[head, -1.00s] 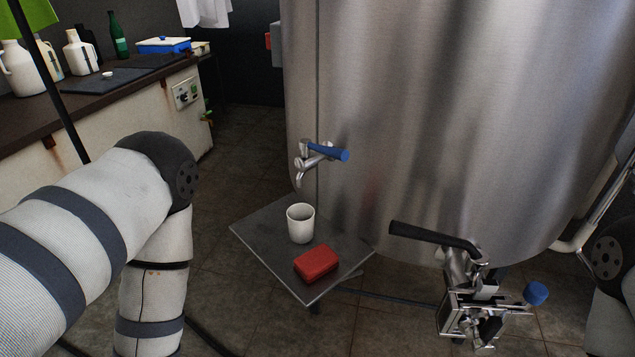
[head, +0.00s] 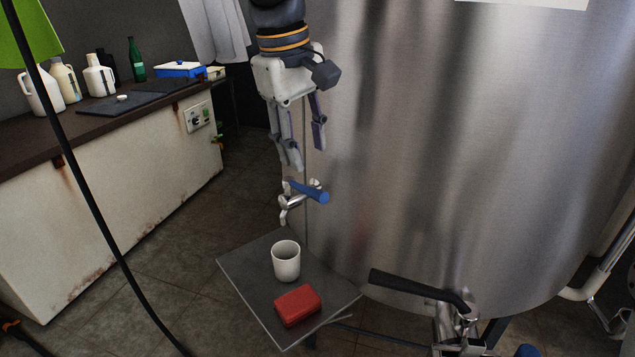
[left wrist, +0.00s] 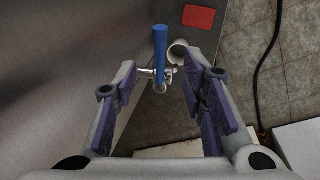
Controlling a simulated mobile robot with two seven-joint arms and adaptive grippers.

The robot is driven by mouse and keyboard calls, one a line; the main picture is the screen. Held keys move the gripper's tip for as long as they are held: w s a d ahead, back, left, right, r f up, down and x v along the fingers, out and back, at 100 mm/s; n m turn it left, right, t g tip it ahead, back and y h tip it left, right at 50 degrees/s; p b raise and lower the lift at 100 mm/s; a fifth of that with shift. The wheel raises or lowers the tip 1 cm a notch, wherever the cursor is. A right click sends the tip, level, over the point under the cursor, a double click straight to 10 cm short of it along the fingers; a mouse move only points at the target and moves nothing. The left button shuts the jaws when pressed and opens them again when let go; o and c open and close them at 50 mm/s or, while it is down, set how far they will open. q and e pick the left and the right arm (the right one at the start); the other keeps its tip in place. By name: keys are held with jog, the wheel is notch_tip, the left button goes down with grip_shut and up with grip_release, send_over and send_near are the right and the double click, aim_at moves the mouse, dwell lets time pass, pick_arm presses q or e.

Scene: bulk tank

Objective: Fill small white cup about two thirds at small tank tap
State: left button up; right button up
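The small white cup (head: 286,262) stands upright on a dark square stand, below the small tank tap. The small tap (head: 290,203) has a blue lever handle (head: 314,193) and comes out of the steel tank's side. My left gripper (head: 307,158) is open and empty, pointing down just above the tap. In the left wrist view the blue lever (left wrist: 160,52) shows between and beyond the open fingers, with the cup (left wrist: 178,52) partly hidden behind the tap. The inside of the cup is not clear. My right gripper is not in view.
A red box (head: 298,305) lies on the stand (head: 246,267) beside the cup. A larger valve with a black handle (head: 415,285) juts from the tank (head: 450,150) at lower right. A counter (head: 110,200) with jugs and a green bottle stands at left.

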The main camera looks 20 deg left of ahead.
aim_at(314, 189)
pick_arm(q)
jog(key=f, duration=0.3)
jog(key=w+f, duration=0.1)
jog(key=f, duration=0.2)
jog(key=d+f, duration=0.1)
jog(key=f, duration=0.2)
jog(key=shift+w, duration=0.2)
grip_shut()
